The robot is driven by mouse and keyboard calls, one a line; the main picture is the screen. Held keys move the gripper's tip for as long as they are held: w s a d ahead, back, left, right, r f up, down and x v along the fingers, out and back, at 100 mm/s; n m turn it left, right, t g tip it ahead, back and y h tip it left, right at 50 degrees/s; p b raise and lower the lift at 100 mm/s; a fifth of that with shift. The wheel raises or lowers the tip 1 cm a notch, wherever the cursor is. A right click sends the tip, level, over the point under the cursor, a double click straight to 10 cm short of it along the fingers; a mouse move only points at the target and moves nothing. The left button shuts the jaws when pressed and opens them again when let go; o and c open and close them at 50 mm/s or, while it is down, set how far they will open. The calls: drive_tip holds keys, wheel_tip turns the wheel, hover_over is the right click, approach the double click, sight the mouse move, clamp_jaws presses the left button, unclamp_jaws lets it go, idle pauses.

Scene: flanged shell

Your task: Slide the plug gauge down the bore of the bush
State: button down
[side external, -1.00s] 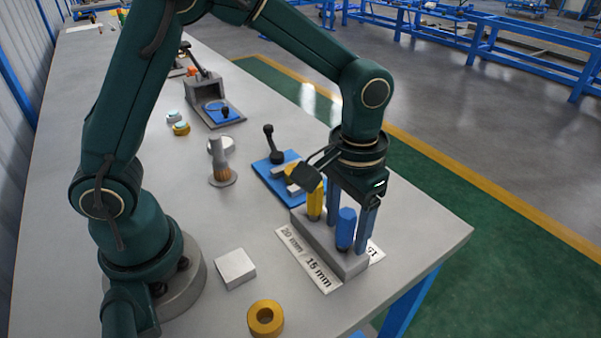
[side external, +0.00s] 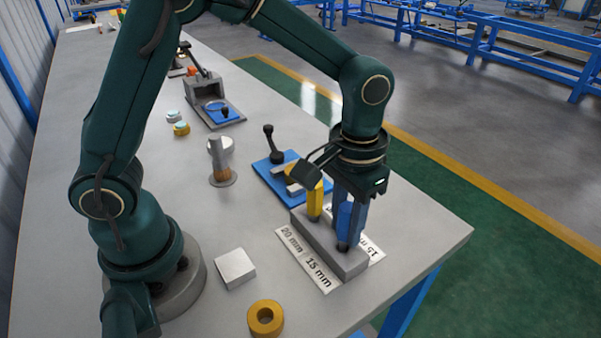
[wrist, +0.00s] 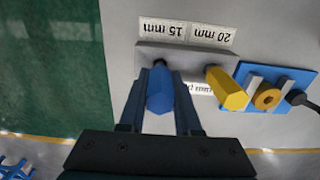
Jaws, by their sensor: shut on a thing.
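My gripper (side external: 348,222) points down over the grey gauge stand (side external: 352,266) and is shut on the blue plug gauge (side external: 345,226). In the wrist view the blue gauge (wrist: 160,92) sits between both fingers. Its dark lower end is at the stand's 15 mm end; I cannot tell whether it is fully seated. The yellow plug gauge (side external: 314,203) stands upright at the 20 mm end, close to my fingers. A brass-coloured bush (wrist: 267,99) sits in the clamp on a blue plate (side external: 262,172) beyond the stand; its bore is partly visible in the wrist view.
A loose brass ring (side external: 265,317) and a grey block (side external: 235,268) lie on the bench in front. A black-knobbed lever (side external: 270,140) rises from the blue plate. The bench's right edge is near the stand.

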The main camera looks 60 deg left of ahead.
wheel_tip(320, 180, up, 8)
drive_tip(key=shift+w+r, duration=0.1)
drive_tip(key=shift+r, duration=0.1)
drive_tip(key=w+a+f+n, duration=0.2)
drive_tip(key=a+n, duration=0.1)
drive_tip(key=a, duration=0.7)
drive_tip(key=w+a+f+n, duration=0.2)
drive_tip(key=a+f+n, duration=0.1)
drive_tip(key=a, duration=0.7)
drive_tip(key=shift+w+a+f, duration=0.15)
drive_tip(key=shift+a+f, duration=0.05)
drive_tip(key=shift+f, duration=1.85)
drive_tip(key=c, duration=0.5)
unclamp_jaws()
drive_tip(key=shift+r, duration=2.6)
